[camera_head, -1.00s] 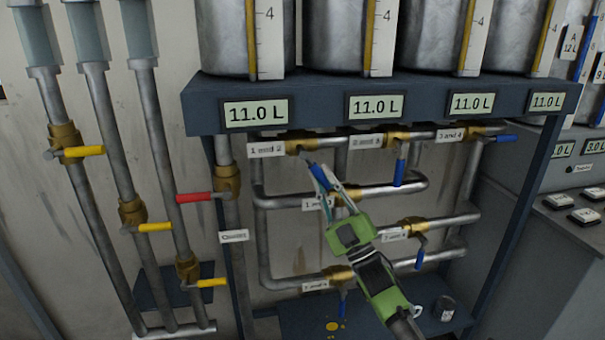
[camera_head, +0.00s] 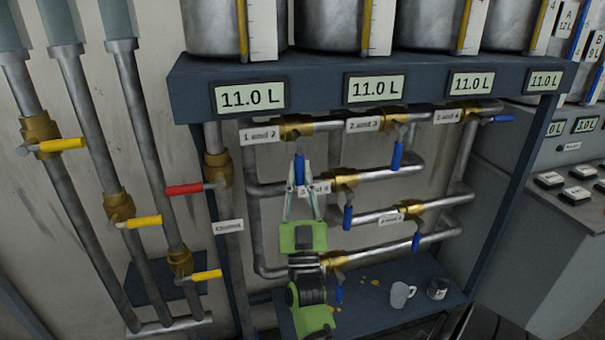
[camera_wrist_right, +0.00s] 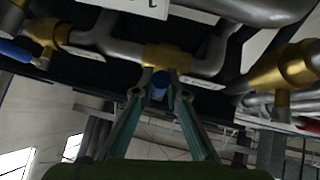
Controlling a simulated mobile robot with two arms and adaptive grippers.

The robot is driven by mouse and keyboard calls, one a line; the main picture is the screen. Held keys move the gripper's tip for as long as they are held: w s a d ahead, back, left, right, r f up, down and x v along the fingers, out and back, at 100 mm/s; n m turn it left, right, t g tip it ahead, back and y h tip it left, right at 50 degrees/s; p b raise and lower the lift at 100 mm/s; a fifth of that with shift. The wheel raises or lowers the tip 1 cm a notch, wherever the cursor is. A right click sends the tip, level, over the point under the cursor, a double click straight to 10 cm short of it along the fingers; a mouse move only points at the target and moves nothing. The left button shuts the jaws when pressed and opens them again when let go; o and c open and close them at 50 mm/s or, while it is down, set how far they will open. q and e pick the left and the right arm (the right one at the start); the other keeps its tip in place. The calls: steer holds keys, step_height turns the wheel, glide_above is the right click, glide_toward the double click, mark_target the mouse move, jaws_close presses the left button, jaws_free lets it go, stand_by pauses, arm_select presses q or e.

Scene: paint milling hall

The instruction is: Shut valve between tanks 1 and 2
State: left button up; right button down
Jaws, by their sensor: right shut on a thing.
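The brass valve (camera_head: 297,127) labelled "1 and 2" (camera_head: 260,135) sits on the top pipe under the left displays. Its blue handle (camera_head: 300,163) points straight down, across the pipe. My right gripper (camera_head: 301,187) reaches up from below and is shut on this handle. In the right wrist view the blue handle (camera_wrist_right: 160,84) shows end-on between the fingertips, below a brass valve body (camera_wrist_right: 165,57). My left gripper is not in view.
Valve "2 and 3" (camera_head: 397,133) is to the right, its blue handle down. Other valves with blue handles (camera_head: 348,218) are close below. Left pipes carry yellow handles (camera_head: 62,144) and a red one (camera_head: 184,189). Displays read 11.0 L.

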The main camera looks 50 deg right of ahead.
mark_target(298, 135)
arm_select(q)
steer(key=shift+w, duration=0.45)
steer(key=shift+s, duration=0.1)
arm_select(e)
steer(key=c, duration=2)
jaws_free()
steer(key=shift+c, duration=0.2)
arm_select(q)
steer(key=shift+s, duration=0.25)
arm_select(e)
steer(key=shift+o, duration=0.3)
steer(key=shift+w, duration=0.1)
step_height(298, 135, up, 10)
steer(key=shift+r, duration=0.1)
